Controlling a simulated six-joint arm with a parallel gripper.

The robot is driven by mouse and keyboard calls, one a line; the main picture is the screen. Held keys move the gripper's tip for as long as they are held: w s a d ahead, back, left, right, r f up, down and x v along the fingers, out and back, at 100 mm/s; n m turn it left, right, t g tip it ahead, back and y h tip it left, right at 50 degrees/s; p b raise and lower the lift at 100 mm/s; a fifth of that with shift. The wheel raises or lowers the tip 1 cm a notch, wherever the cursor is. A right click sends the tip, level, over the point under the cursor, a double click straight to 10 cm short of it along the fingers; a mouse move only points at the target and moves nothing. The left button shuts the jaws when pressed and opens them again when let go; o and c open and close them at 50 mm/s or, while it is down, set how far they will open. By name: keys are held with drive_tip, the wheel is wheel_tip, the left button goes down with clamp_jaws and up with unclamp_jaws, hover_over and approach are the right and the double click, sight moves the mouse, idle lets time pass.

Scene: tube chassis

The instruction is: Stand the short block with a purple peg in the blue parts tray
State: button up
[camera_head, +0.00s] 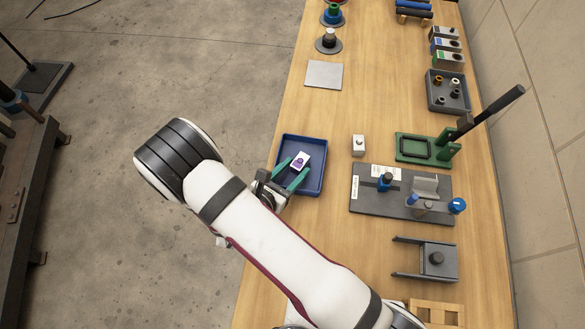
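A short white block with a purple peg (300,161) shows over the blue parts tray (319,185), between the teal fingertips of my gripper (299,165). The purple part is on the face turned to the camera. The fingers are spread on either side of the block. I cannot tell whether they touch it, or whether the block rests on the tray floor or hangs above it. My gripper reaches in over the tray's lower left side, and my arm hides part of that edge.
A small white block with a dark peg (358,145) stands right of the tray. A dark fixture board (365,205) and a green frame with a lever (412,148) lie further right. A grey plate (323,75) lies behind. Bare table surrounds the tray's right side.

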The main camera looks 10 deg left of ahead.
drive_tip(key=shift+r, duration=0.2)
drive_tip(key=v, duration=1.2)
drive_tip(key=shift+f, duration=0.1)
drive_tip(key=s+d+r+m+g+h, duration=0.1)
drive_tip(key=d+r+m+g+h, duration=0.1)
drive_tip(key=d+r+m+g, duration=0.5)
drive_tip(key=s+d+r+m+g+h, duration=0.1)
drive_tip(key=d+r+m+g+h, duration=0.2)
drive_tip(key=d+m, duration=0.75)
drive_tip(key=s+r+m+g+y, duration=0.1)
drive_tip(key=s+r+m+y, duration=0.2)
drive_tip(key=m+y, duration=0.3)
drive_tip(key=s+r+m+g+y, duration=0.1)
drive_tip(key=s+r+m+y, duration=0.2)
drive_tip(key=m, duration=1)
drive_tip(key=s+y, duration=0.1)
drive_tip(key=y, duration=0.2)
drive_tip(key=shift+s+a+r, duration=0.3)
drive_tip(key=shift+s+r, duration=0.05)
drive_tip(key=shift+s, duration=0.05)
